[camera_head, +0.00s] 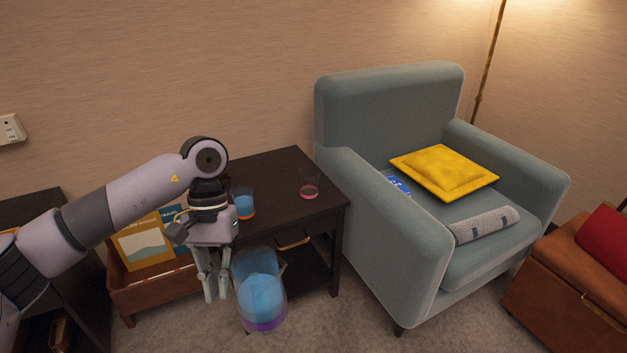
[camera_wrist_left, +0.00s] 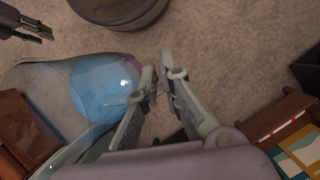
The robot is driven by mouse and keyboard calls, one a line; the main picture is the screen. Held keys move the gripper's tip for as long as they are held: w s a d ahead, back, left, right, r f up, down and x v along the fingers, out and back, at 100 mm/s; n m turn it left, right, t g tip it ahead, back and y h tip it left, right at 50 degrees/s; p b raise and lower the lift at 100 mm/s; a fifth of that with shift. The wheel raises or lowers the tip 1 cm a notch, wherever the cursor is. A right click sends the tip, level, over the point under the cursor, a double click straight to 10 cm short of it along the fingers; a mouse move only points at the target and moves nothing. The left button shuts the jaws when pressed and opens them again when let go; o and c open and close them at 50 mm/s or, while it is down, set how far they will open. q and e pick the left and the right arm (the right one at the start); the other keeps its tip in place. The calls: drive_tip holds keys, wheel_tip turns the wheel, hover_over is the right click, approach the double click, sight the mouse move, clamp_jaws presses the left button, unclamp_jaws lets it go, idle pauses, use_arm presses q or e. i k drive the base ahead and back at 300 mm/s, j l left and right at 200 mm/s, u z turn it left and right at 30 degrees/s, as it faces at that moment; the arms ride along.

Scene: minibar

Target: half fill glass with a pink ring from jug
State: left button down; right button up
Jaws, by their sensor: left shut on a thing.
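The clear jug (camera_head: 262,298) holds blue liquid and has a purple band at its base. It hangs in front of the dark side table, roughly upright. My left gripper (camera_head: 217,290) is shut on the jug at its left side; the exact grip on the handle is hard to see. The wrist view shows the jug (camera_wrist_left: 88,92) beside the left gripper's fingers (camera_wrist_left: 163,78). The glass with a pink ring (camera_head: 309,186) stands on the table's right part and looks empty. What seems to be my right gripper (camera_wrist_left: 38,27) shows at the wrist view's upper left.
Another glass (camera_head: 243,205) with blue liquid stands on the left of the dark side table (camera_head: 285,165). A brown crate (camera_head: 150,292) with folders is left of the table. A grey-green armchair (camera_head: 385,105) stands close on its right.

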sight(308, 175)
drive_tip(key=j+z, duration=0.15)
drive_tip(key=z, duration=0.2)
drive_tip(key=i+j+z, duration=0.1)
drive_tip(key=z, duration=0.3)
drive_tip(key=j+z, duration=0.2)
drive_tip(key=z, duration=0.15)
drive_tip(key=j+z, duration=0.3)
drive_tip(key=j, duration=0.55)
drive_tip(key=j+z, duration=0.35)
drive_tip(key=j, duration=0.5)
drive_tip(key=k+j, duration=0.1)
drive_tip(key=j, duration=0.6)
drive_tip(key=k, duration=0.05)
